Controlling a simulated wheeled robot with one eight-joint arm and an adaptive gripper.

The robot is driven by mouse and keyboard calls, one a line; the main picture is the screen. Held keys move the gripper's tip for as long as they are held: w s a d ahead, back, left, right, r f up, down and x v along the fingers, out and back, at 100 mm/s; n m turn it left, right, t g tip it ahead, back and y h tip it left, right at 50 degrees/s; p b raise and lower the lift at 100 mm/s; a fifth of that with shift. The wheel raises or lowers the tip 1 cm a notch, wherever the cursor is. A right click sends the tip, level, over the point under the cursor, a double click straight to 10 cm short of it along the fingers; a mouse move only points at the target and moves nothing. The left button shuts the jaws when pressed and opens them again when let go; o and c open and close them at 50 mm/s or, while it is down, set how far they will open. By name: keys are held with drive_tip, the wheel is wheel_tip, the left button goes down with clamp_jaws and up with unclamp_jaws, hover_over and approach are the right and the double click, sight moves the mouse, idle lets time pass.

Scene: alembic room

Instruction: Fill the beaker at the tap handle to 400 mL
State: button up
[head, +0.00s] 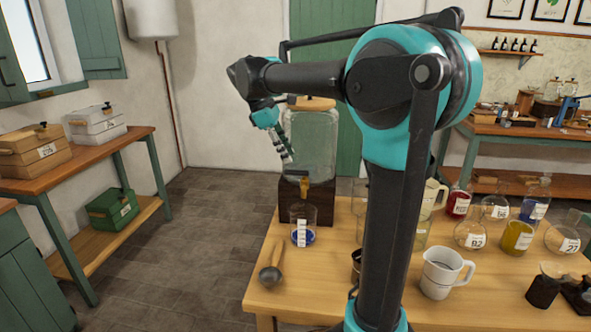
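A large clear glass dispenser (318,138) with a wooden lid stands on a dark wooden stand (292,203) on the table. Its brass tap (304,186) is low on the front, with a dark tap handle (298,173) above the spout. A clear beaker (311,214) with a white graduated strip stands upright below the tap. Blue shows at its base; I cannot tell whether this is liquid or a mark. The level is too small to read. My gripper (288,158) points down in front of the dispenser, just above the tap handle. Its fingertips are too small to judge.
The wooden table (335,292) holds a ladle-like tool (270,277) at the front left and a white jug (440,272) at the right. Several flasks with coloured liquids, including a yellow one (517,238), crowd the right side. My arm hides the table's middle.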

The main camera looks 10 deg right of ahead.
sight(296, 171)
drive_tip(key=x, duration=0.7)
drive_tip(key=shift+f, duration=0.2)
